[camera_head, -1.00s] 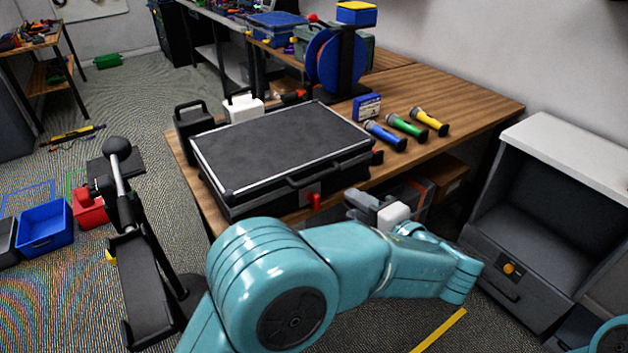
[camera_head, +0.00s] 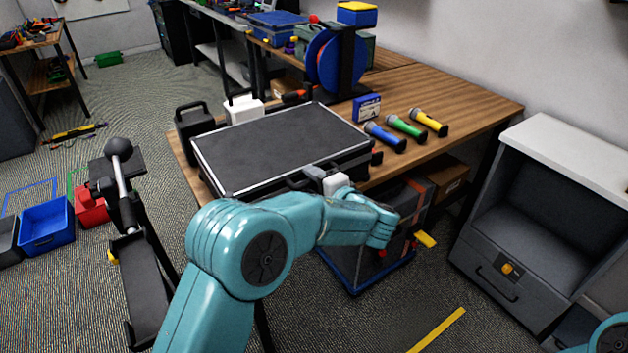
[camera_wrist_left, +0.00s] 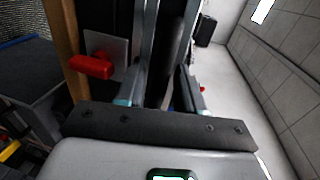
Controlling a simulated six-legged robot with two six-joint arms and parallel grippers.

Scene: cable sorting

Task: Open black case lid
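The black case (camera_head: 282,143) lies flat on the wooden table with its lid down and a pale rim around the lid. Its dark front handle is partly hidden behind my left gripper (camera_head: 312,174), which is at the middle of the case's front edge. In the left wrist view, my left gripper's two fingers (camera_wrist_left: 163,65) stand apart with a dark part of the case between them. I cannot tell whether they touch it. A red latch (camera_wrist_left: 92,66) on a pale plate shows left of the fingers. My right gripper is out of view.
Behind the case stand a black container (camera_head: 193,128) and a white container (camera_head: 244,109). A blue box (camera_head: 366,107) and blue, green and yellow flashlights (camera_head: 405,127) lie to its right. A blue reel (camera_head: 328,60) stands behind. A grey cabinet (camera_head: 530,220) is at the right.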

